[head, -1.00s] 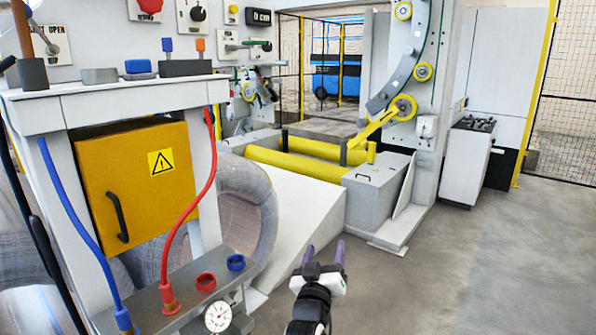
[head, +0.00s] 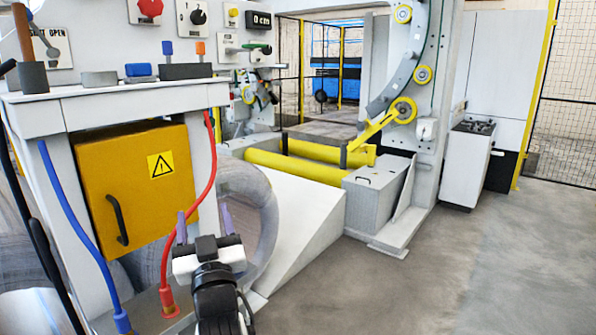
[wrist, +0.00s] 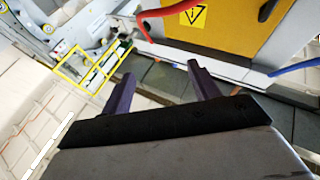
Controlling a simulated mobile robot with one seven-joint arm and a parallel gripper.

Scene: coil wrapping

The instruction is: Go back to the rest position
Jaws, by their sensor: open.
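My gripper (head: 203,226) is in the lower middle of the head view, in front of the bench frame and the wrapped coil (head: 250,205). Its two purple fingers stand apart with nothing between them. In the wrist view my gripper (wrist: 162,88) also shows open and empty, its fingers pointing away from the camera. My arm hides part of the bench's lower shelf in the head view.
The yellow cabinet (head: 140,190) with a black handle stands at the left, with a blue hose (head: 80,240) and a red hose (head: 203,180) before it. Yellow rollers (head: 295,166) and a white ramp (head: 295,220) lie beyond. The floor (head: 430,280) at the right is clear.

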